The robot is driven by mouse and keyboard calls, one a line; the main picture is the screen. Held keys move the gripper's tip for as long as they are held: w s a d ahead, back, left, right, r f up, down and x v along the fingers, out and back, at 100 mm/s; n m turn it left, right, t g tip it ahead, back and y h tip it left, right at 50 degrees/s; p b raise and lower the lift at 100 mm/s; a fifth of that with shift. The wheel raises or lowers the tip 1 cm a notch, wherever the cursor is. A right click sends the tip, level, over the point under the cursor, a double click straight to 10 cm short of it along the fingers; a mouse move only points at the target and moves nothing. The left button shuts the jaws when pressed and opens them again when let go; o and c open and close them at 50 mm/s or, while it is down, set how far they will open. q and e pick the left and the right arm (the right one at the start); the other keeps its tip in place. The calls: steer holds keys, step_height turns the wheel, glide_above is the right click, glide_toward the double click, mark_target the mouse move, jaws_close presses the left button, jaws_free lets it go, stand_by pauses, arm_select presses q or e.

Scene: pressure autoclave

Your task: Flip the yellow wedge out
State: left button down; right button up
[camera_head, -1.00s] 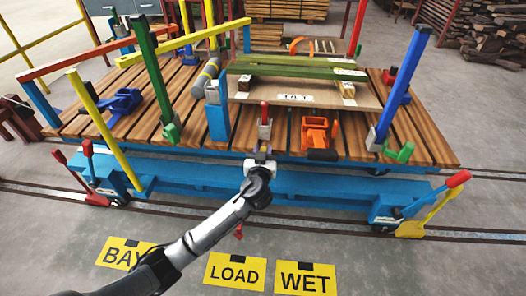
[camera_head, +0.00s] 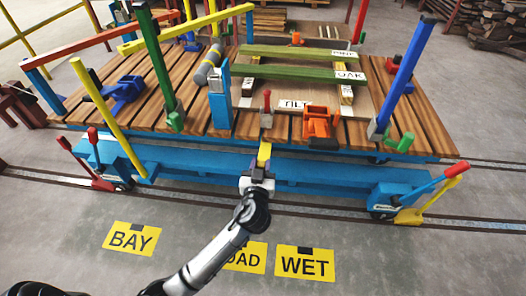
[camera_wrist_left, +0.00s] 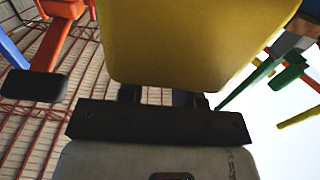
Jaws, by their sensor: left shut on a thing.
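A yellow wedge (camera_head: 264,155) shows between the fingers of my left gripper (camera_head: 261,170) in the head view, at the front edge of the blue cart. It also shows large at the top of the left wrist view (camera_wrist_left: 190,40), where it hides the fingertips. My left gripper is shut on it. The wedge stands out past the gripper, towards the deck, just below a red-handled lever (camera_head: 267,103). I cannot tell whether it touches the cart. My right gripper is not in view.
The slatted deck (camera_head: 225,131) carries an orange clamp (camera_head: 319,124), a blue post (camera_head: 220,100) and green beams (camera_head: 300,72). Upright green (camera_head: 160,70) and blue (camera_head: 401,80) stakes rise from it. Red-handled levers stand at both cart ends. The floor in front is clear, with yellow signs.

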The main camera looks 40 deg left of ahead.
arm_select(q)
steer(key=shift+r, duration=0.15)
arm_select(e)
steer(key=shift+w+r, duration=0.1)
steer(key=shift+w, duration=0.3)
arm_select(q)
steer(key=c, duration=1.2)
jaws_free()
steer(key=o, duration=0.4)
steer(key=shift+s+d, duration=0.2)
steer(key=shift+s, duration=0.1)
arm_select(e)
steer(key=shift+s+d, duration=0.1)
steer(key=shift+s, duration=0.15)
arm_select(q)
steer(key=shift+w, duration=0.1)
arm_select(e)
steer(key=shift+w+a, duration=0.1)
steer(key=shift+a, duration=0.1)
